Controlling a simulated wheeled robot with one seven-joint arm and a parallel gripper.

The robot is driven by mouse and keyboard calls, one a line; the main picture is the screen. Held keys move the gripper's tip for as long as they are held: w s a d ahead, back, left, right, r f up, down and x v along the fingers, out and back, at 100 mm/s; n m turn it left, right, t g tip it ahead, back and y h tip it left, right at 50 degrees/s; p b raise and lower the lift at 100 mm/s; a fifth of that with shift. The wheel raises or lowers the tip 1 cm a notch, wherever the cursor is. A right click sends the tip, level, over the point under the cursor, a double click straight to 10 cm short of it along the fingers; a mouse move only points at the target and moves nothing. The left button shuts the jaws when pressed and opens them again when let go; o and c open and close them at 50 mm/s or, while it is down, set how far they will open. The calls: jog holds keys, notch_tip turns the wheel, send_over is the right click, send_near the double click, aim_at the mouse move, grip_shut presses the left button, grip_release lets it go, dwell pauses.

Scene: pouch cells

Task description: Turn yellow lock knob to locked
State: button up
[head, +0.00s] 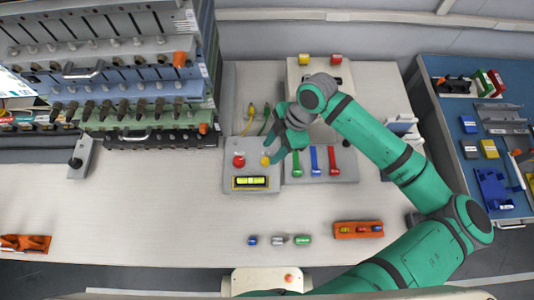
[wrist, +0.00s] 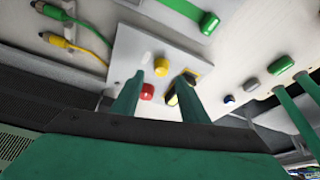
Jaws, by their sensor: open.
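The yellow knob (head: 265,160) sits on a light grey panel (head: 230,176) in the middle of the table, right of a red button (head: 239,160) and above a yellow-green level (head: 250,182). In the wrist view the yellow knob (wrist: 161,67) shows just beyond and between my fingertips, with the red button (wrist: 147,91) partly beside a finger. My gripper (head: 272,154) is open and empty, close to the knob; its two green fingers (wrist: 158,80) stand apart. I cannot tell whether a finger touches the knob. The knob's turn position is too small to read.
Green, blue and red handles (head: 315,161) stand on a panel right of the knob. Green and yellow cables (head: 252,112) lie behind. A rack (head: 120,90) fills the left. Small cells (head: 279,240) and an orange tray (head: 358,230) lie in front.

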aim_at(265, 160)
jog(key=x, duration=0.3)
jog(key=shift+s+f, duration=0.15)
jog(key=shift+f, duration=0.2)
jog(key=shift+s+a+f, duration=0.1)
jog(key=shift+a+f, duration=0.35)
jog(key=shift+f, duration=0.1)
jog(key=shift+d, duration=0.1)
grip_shut()
